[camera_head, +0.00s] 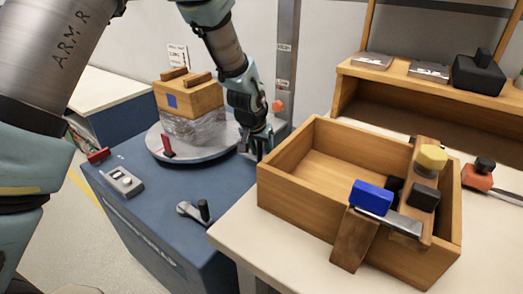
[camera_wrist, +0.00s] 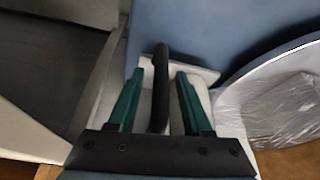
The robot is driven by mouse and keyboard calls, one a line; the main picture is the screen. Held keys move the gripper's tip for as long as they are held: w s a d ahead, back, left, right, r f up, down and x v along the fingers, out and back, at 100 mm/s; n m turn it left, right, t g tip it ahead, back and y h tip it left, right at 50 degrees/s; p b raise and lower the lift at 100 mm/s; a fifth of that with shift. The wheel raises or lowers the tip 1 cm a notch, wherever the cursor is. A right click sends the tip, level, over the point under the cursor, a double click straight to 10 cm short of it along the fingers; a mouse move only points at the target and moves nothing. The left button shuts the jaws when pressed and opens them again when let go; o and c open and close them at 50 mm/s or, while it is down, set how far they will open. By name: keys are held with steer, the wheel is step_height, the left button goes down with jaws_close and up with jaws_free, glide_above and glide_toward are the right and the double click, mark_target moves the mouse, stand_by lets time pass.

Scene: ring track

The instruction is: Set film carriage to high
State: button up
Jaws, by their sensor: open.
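The film carriage shows in the wrist view as a pale body (camera_wrist: 205,76) with an upright black bar handle (camera_wrist: 161,60). My gripper (camera_wrist: 159,80) is open, with one green finger on each side of the handle. Gaps show on both sides, so the fingers appear not to grip it. In the head view my gripper (camera_head: 258,150) is low beside the turntable, at the foot of the grey mast (camera_head: 287,60). The mast carries small labels (camera_head: 284,47), too small to read surely. My gripper and wrist mostly hide the carriage there.
A film-wrapped carton (camera_head: 190,100) stands on the round turntable (camera_head: 190,159), close left of my gripper. The blue machine base (camera_head: 150,215) has a crank-like lever (camera_head: 192,211). A wooden crate (camera_head: 290,195) stands close on the right. An orange knob (camera_head: 278,106) is near the mast.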

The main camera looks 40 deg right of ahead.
steer(key=shift+c, duration=0.2)
jaws_close()
stand_by(1.2)
